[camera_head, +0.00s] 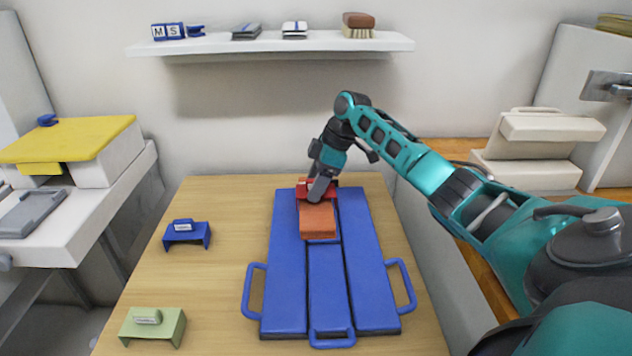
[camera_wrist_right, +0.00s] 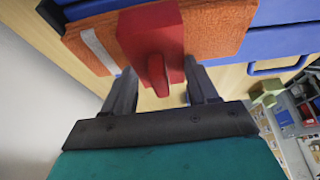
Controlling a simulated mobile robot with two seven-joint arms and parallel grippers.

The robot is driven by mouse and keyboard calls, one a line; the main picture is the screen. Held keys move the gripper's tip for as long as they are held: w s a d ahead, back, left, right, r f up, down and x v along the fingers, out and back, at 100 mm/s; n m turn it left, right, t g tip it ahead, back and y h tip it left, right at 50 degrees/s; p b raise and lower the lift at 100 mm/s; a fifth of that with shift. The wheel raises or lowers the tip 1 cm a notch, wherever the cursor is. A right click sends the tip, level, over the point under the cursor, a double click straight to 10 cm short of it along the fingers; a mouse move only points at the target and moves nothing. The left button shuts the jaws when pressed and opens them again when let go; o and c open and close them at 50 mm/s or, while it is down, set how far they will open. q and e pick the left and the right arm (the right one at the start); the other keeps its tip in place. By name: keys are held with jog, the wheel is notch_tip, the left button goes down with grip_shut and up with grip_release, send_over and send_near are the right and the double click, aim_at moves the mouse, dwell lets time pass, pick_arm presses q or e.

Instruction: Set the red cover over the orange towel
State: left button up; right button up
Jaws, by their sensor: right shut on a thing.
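The orange towel (camera_head: 317,222) lies on the middle strip of a blue three-part carrier (camera_head: 284,270), near its far end. The red cover (camera_head: 329,192) is at the far part of the towel, with the towel's near part bare. My right gripper (camera_head: 318,190) is shut on the red cover and partly hides it. In the right wrist view, the red cover (camera_wrist_right: 150,35) with its small handle shows between the fingers, in front of the orange towel (camera_wrist_right: 215,28). I cannot tell whether the cover touches the towel. My left gripper is not in view.
A blue cover (camera_head: 187,233) and a green cover (camera_head: 153,326) stand on the wooden table (camera_head: 200,290), left of the carrier. A wall shelf (camera_head: 270,43) holds small items and a brush. A side table with a yellow-topped box (camera_head: 70,140) stands left.

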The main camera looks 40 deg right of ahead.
jog(key=shift+f, duration=0.85)
jog(key=o, duration=1.1)
jog(key=shift+o, duration=0.3)
jog(key=shift+o, duration=0.8)
